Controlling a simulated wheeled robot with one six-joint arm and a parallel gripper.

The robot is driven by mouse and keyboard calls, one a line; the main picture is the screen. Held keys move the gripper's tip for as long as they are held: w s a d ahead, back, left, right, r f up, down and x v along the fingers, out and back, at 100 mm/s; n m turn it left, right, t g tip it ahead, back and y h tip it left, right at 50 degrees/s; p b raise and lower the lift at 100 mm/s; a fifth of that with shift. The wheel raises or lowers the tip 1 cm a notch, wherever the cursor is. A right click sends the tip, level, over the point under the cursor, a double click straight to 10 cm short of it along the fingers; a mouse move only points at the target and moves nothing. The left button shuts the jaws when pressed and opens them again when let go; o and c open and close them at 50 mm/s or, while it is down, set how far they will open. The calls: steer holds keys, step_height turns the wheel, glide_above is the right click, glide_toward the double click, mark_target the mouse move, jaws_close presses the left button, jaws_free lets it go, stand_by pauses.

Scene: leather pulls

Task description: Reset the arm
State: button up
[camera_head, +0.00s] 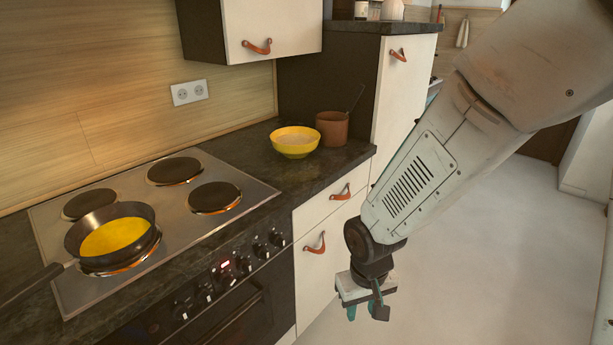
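My arm comes in from the upper right and reaches down to the lower middle of the head view. My gripper (366,313) hangs at its end, pointing down over the pale floor in front of the drawers. Its two fingers show apart, with floor visible between them and nothing held. It is clear of the counter and to the right of the oven front.
A pan (112,237) with yellow contents sits on the stove's (140,195) front left burner, its handle toward the lower left. A yellow bowl (295,142) and a brown pot (332,128) stand on the counter. Drawers with leather pulls (316,243) are left of my gripper. Open floor (480,250) lies right.

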steer(key=s+d+r+m, duration=0.1)
steer(key=s+d+r, duration=0.4)
steer(key=r, duration=0.3)
steer(key=s+d+r+m, duration=0.1)
steer(key=s+d+r, duration=0.4)
steer(key=r, duration=0.3)
steer(key=s+d+r+m+t, duration=0.1)
steer(key=s+d+r, duration=0.4)
steer(key=r, duration=0.3)
